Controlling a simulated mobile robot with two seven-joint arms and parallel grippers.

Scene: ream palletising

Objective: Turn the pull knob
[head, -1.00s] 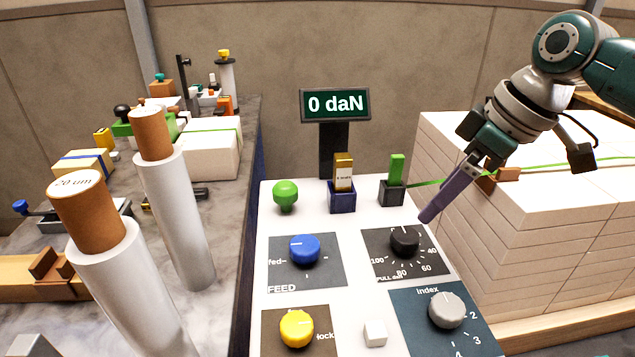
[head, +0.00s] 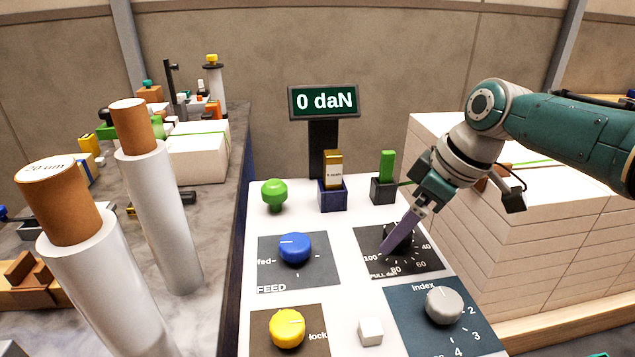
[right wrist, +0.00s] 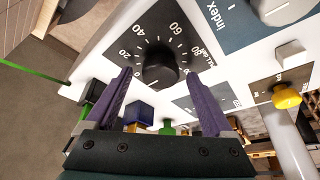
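The black pull knob (head: 406,241) sits on a dark plate marked PULL daN with a scale around it, on the white panel. It also shows in the right wrist view (right wrist: 160,68). My right gripper (head: 390,246) is at the knob, with one purple finger covering part of it in the head view. In the right wrist view the gripper (right wrist: 158,80) is open, its fingers apart on either side of the knob; contact cannot be told. The display (head: 324,102) reads 0 daN. My left gripper is not in view.
Nearby on the panel are a blue feed knob (head: 295,248), a grey index knob (head: 444,305), a yellow lock knob (head: 287,328), a white button (head: 371,331) and a green knob (head: 274,191). White stacks (head: 540,240) stand right; film rolls (head: 160,215) stand left.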

